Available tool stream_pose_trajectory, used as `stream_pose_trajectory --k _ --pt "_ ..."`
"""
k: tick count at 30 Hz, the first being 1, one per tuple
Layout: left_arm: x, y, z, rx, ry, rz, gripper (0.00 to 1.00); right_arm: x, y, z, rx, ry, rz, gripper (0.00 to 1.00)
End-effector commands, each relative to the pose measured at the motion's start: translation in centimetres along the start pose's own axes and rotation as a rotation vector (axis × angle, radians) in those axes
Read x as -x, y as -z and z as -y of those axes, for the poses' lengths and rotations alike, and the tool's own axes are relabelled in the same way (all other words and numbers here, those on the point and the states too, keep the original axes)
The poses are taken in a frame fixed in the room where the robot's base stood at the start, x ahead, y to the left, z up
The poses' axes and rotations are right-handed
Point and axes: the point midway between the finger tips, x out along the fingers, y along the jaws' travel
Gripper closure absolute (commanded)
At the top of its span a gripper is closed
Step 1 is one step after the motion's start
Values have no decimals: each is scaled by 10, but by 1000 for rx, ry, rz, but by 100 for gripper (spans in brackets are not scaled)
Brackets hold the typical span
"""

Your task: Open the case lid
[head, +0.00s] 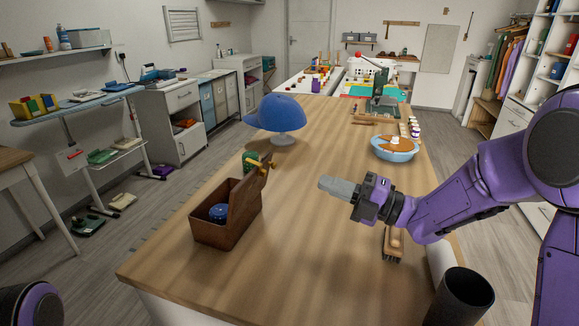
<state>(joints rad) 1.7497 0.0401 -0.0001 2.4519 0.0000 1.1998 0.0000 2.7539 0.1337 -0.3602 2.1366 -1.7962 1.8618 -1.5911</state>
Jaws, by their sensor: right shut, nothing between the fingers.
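The case is a brown wooden box (212,235) on the near left part of the wooden table. Its lid (246,192) stands raised and tilted at the box's right side, and the inside shows from above. A dark blue round thing (218,212) lies inside. My right gripper (324,183) is shut and empty, above the table to the right of the case and clearly apart from it, its fingers pointing left. Of my left arm only a purple piece shows at the bottom left corner; its gripper is out of view.
A green thing (249,160) and a brass-coloured thing (262,166) are just behind the lid. A blue cap (277,114) on a stand is farther back. A brush (393,243), a blue bowl (394,150) and a dark cup (462,296) are at right. The table's middle is clear.

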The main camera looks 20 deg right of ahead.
Motion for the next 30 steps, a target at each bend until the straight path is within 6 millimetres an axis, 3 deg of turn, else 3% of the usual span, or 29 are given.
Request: stream_pose_trajectory --k 6,12,18,26,30 --pt "19 9 1 1 -1 -2 100 -50 -1 -1 -2 7 -2 100" --pt "32 14 2 1 -1 -2 100 -83 0 -1 -3 4 -1 100" --pt "34 15 3 1 -1 -2 100 -95 -1 2 -3 2 0 100" --pt "34 15 2 1 -1 -2 100 -95 -1 2 -2 2 0 100" --pt "45 20 4 0 -1 -2 100 -102 0 -8 5 67 -2 100"
